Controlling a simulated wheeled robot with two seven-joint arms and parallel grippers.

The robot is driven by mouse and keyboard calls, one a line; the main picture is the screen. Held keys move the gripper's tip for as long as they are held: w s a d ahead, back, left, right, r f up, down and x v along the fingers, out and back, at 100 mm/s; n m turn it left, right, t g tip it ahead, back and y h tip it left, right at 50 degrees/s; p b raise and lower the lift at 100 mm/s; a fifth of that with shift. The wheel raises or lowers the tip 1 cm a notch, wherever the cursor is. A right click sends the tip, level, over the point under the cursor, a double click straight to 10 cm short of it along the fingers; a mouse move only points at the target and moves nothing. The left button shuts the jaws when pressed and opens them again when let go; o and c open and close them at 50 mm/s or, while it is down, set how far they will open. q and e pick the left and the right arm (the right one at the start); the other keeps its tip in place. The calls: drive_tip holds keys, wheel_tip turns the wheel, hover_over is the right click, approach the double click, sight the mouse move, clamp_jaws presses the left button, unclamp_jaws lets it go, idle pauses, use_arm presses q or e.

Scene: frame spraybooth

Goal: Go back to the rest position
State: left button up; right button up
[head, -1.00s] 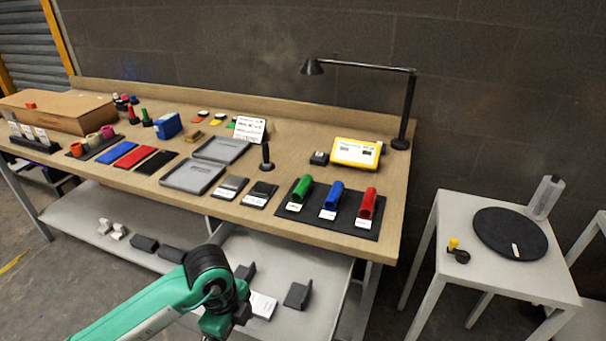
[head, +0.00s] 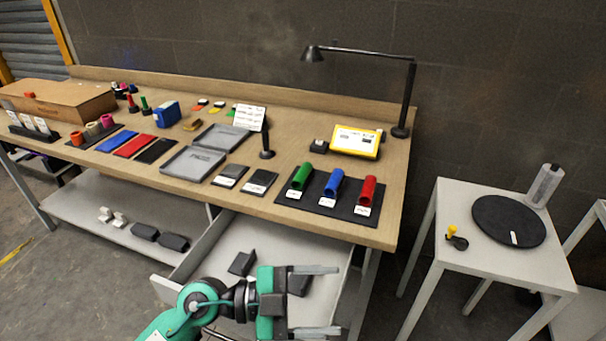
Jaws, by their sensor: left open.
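My left gripper (head: 326,301) is in the head view at the bottom centre, below the bench edge and over the open drawer (head: 218,240). Its two grey fingers point right and are spread apart. I see nothing between them. My green and black left arm comes in from the bottom edge. My right gripper is not in view. Dark blocks (head: 242,262) lie in the drawer, and the gripper partly hides some of the drawer's contents.
The wooden workbench (head: 398,203) carries green, blue and red tubes on a dark mat (head: 366,217), grey trays, a yellow-framed device (head: 356,142) and a black lamp (head: 407,100). A white side table (head: 470,273) with a black disc (head: 508,221) stands right. Floor between them is clear.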

use_arm(q)
drive_tip(key=w+a+r+n+t+h, duration=0.2)
drive_tip(key=w+a+r+n+t, duration=0.4)
drive_tip(key=t, duration=0.4)
drive_tip(key=w+a+n+t+y, duration=0.3)
drive_tip(key=a+n+t+y, duration=0.5)
drive_tip(key=n+t+y, duration=0.3)
drive_tip(key=a+f+n+g+y, duration=0.5)
drive_tip(key=a+f+n+y, duration=0.4)
drive_tip(key=f, duration=0.4)
drive_tip(key=s+a+f+m+g, duration=0.3)
drive_tip(key=s+f+g, duration=1.15)
drive_tip(key=s, duration=0.55)
wheel_tip(320, 180, down, 28)
drive_tip(key=p, duration=0.2)
drive_tip(key=s+a+f+p, duration=0.1)
drive_tip(key=s+a+f, duration=0.2)
drive_tip(key=s+f, duration=1.6)
drive_tip(key=shift+s+a+f+g, duration=0.15)
drive_tip(key=shift+s+f+g, duration=0.25)
drive_tip(key=shift+f, duration=0.35)
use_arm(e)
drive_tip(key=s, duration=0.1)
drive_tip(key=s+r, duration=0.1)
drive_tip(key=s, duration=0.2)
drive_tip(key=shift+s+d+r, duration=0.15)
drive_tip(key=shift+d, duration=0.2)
